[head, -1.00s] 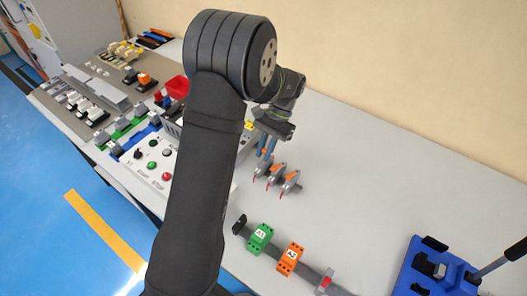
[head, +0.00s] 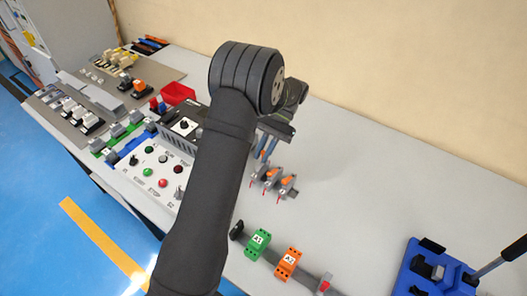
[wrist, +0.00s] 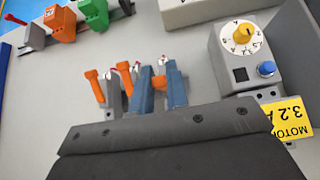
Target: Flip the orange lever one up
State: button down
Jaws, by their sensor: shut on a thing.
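Three small orange levers on grey bases stand in a row on the table: the right one (head: 288,180), the middle one (head: 271,174) and a left one mostly hidden by my fingers in the head view. In the wrist view the row shows reversed, with one orange lever (wrist: 95,86) at left, one (wrist: 125,75) in the middle and one (wrist: 159,82) at right. My gripper (wrist: 160,85) has its blue fingers on either side of that right lever and is shut on it. In the head view my gripper (head: 266,147) reaches down at the row's left end.
A grey box with a yellow dial (wrist: 243,34) and blue button stands close to my gripper in the wrist view. Green (head: 258,242) and orange (head: 288,263) blocks sit on a rail in front. A blue bender (head: 430,268) is at right. The table behind the levers is clear.

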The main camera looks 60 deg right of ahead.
jog(key=c, duration=1.4)
grip_release()
jog(key=shift+a+r+h, duration=0.1)
jog(key=shift+a+h, duration=0.4)
jog(key=shift+h, duration=0.7)
jog(key=h, duration=0.1)
jog(key=a+h, duration=0.1)
jog(key=h, duration=0.1)
jog(key=shift+a+f, duration=0.2)
jog(key=shift+d+r+h, duration=0.1)
jog(key=shift+r+h, duration=0.1)
jog(key=shift+h, duration=0.3)
jog(key=v, duration=1.7)
jog(key=w+a+f+n+h, duration=0.2)
jog(key=w+a, duration=0.1)
jog(key=w, duration=1.2)
jog(key=w+a+f+n+h, duration=0.2)
jog(key=w+a+h, duration=0.1)
jog(key=w, duration=1.2)
jog(key=shift+f+n, duration=0.25)
jog(key=shift+n, duration=0.15)
jog(key=shift+s, duration=0.1)
